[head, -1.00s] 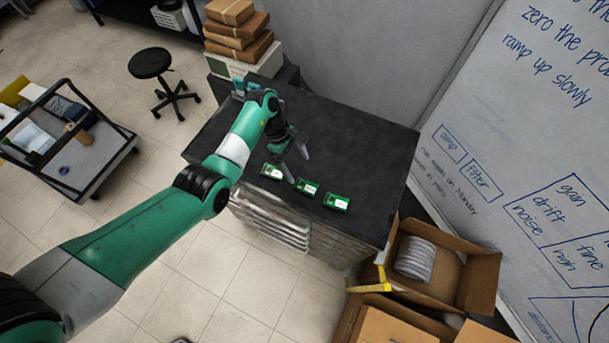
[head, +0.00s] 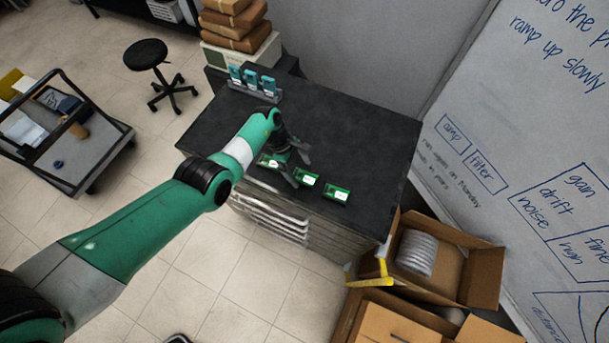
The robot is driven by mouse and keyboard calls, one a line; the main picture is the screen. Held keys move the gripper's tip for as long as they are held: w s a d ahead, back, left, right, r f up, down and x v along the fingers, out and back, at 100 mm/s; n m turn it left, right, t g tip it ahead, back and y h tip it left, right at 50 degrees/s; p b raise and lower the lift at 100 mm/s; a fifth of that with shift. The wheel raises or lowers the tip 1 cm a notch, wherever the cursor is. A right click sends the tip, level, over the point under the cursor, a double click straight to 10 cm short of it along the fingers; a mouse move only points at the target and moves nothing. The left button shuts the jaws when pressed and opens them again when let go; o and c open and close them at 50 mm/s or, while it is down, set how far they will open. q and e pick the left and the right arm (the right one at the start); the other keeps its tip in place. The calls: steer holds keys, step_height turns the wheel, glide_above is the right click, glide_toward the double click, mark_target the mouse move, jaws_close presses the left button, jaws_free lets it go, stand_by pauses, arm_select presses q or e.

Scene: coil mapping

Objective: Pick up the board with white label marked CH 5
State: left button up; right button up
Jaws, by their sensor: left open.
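Three small green boards with white labels lie in a row along the front edge of the dark cabinet top: a left board (head: 268,162), a middle board (head: 307,179) and a right board (head: 336,195). The label writing is too small to read, so I cannot tell which is CH 5. My left gripper (head: 300,171) is open, with its fingers apart, over the left and middle boards. It partly covers the left board. I cannot tell its exact height above them. My right gripper is not in view.
The dark cabinet top (head: 365,150) is clear to the right and behind. Several teal units (head: 250,79) stand in a holder at its back left. Brown parcels (head: 235,25) are stacked beyond. Open cardboard boxes (head: 481,278) stand at the lower right.

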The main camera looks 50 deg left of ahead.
mark_target(302, 176)
arm_select(q)
steer(key=shift+b+x, duration=0.3)
steer(key=shift+x, duration=0.75)
steer(key=shift+r, duration=0.1)
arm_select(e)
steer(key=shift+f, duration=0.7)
arm_select(q)
steer(key=c, duration=1.4)
steer(key=shift+o, duration=0.2)
steer(key=shift+r, duration=0.1)
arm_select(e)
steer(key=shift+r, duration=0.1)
arm_select(q)
step_height(302, 176, up, 5)
steer(key=p, duration=0.4)
steer(key=shift+s+d+f+p, duration=0.15)
steer(key=shift+d+f+p, duration=0.05)
steer(key=shift+p, duration=0.15)
steer(key=s+d+r+p, duration=0.5)
steer(key=s+d+r, duration=0.2)
steer(key=d, duration=0.4)
steer(key=shift+s+r+p, duration=0.35)
steer(key=shift+r, duration=0.25)
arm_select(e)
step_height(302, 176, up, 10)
